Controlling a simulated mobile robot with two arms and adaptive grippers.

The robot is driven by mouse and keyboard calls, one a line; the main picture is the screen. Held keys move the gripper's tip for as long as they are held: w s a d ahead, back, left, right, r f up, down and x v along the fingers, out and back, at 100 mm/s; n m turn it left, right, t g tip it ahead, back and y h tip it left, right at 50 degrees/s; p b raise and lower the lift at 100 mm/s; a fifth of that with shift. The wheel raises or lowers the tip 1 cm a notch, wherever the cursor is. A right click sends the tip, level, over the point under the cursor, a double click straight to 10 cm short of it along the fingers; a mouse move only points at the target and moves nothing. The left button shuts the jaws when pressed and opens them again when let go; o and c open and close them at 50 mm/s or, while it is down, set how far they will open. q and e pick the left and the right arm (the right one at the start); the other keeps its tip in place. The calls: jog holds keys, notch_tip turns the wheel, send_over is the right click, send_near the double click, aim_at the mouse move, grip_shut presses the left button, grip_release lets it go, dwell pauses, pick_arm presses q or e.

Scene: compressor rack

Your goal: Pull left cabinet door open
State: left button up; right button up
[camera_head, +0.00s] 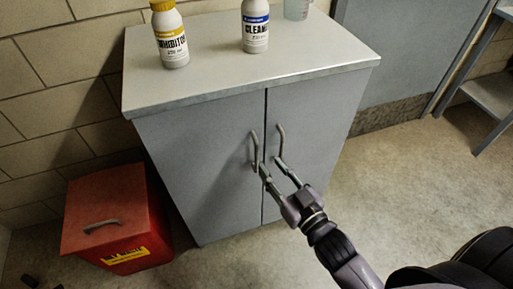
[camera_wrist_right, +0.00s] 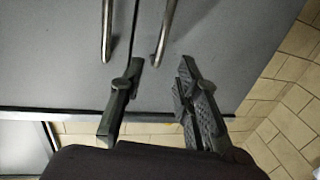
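The grey cabinet has a left door (camera_head: 205,165) and a right door (camera_head: 312,125), both shut, with a seam between them. The left door handle (camera_head: 255,151) and right door handle (camera_head: 280,141) are upright grey bars beside the seam. My right gripper (camera_head: 271,166) is open in front of the doors, with its fingertips near the lower ends of the handles. In the right wrist view the open gripper (camera_wrist_right: 158,72) has one handle (camera_wrist_right: 165,32) in line with the gap between its fingers. Contact with the handle cannot be told. My left gripper is out of view.
A yellow-capped bottle (camera_head: 170,40), a blue-capped bottle (camera_head: 255,28) and a clear container (camera_head: 297,9) stand on the cabinet top. A red box (camera_head: 103,203) sits on the floor close to the left door.

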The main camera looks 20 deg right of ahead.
aim_at(257, 150)
jog(key=x, duration=0.8)
jog(key=shift+w+a, duration=0.1)
jog(key=shift+w, duration=0.15)
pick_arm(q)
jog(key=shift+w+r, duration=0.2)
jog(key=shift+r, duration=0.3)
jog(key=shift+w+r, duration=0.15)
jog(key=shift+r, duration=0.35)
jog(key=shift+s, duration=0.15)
pick_arm(e)
jog(key=c, duration=0.7)
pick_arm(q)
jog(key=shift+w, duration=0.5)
pick_arm(e)
grip_shut()
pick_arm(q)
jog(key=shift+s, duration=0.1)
